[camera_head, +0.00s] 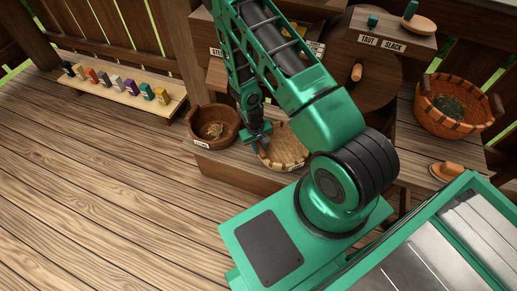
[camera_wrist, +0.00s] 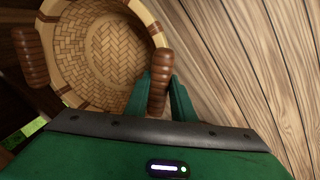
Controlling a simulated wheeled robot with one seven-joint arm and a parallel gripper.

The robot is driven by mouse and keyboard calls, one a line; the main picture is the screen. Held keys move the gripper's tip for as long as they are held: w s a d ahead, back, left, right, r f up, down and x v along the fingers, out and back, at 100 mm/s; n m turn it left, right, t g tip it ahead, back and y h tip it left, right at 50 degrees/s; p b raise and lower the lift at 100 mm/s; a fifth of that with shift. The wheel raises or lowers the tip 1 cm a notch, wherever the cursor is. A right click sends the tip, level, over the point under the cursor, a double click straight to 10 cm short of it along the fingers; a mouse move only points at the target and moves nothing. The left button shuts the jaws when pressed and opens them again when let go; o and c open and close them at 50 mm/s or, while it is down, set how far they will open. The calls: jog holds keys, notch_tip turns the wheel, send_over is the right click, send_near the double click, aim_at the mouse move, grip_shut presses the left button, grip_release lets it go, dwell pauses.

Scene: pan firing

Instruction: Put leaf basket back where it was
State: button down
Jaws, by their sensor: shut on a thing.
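A light woven basket (camera_head: 287,148) stands at the low shelf in the middle of the head view, partly behind my arm. It fills the upper left of the wrist view (camera_wrist: 112,50), where its inside looks empty. It has two brown wrapped handles. My gripper (camera_head: 261,139) is at its left side in the head view. In the wrist view my gripper (camera_wrist: 160,90) is shut on the near handle, with one green finger on each side. I cannot tell whether the basket's base touches the shelf.
A brown basket (camera_head: 213,127) with dry contents stands just left of the held one. A larger reddish basket (camera_head: 455,105) with greenery is at the right. A low bench (camera_head: 120,90) holds several small coloured items. A wooden tool (camera_head: 446,172) lies at right. Floor at left is clear.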

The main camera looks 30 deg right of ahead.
jog(key=shift+f, duration=0.3)
jog(key=c, duration=1.5)
grip_release()
jog(key=r, duration=0.4)
jog(key=a+r, duration=0.1)
jog(key=r, duration=0.7)
jog(key=shift+a+r, duration=0.1)
jog(key=shift+a, duration=0.25)
